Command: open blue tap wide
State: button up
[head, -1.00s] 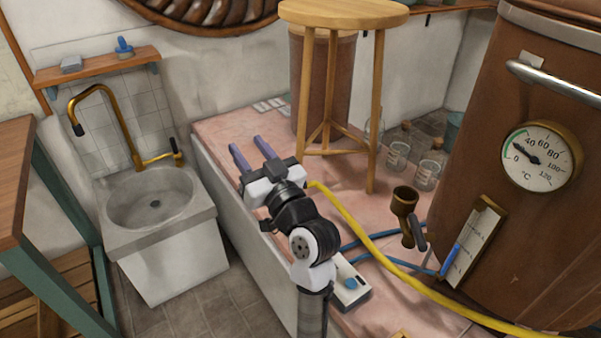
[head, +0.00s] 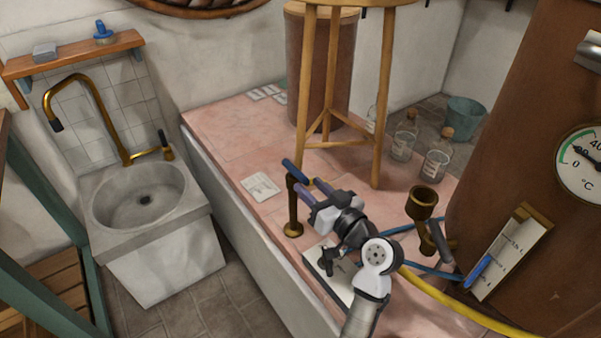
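The blue tap (head: 293,207) is a slim brass post standing near the front edge of the pink tiled ledge. Its blue lever handle (head: 294,171) crosses its top, sloping down to the right. My gripper (head: 312,190) is just right of the post's upper part, with its purple fingers pointing at the tap. The two fingers look apart with nothing visible between them. I cannot tell whether a finger touches the handle or post.
A wooden stool (head: 384,110) stands behind on the ledge (head: 225,125). A brass spout (head: 422,205) and copper vessel (head: 500,130) are at right. A yellow hose (head: 440,297) crosses the ledge. A paper (head: 261,187) lies left of the tap. A sink (head: 140,200) is at left.

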aim_at(300, 177)
jog(key=x, duration=0.5)
jog(key=shift+p, duration=0.4)
grip_shut()
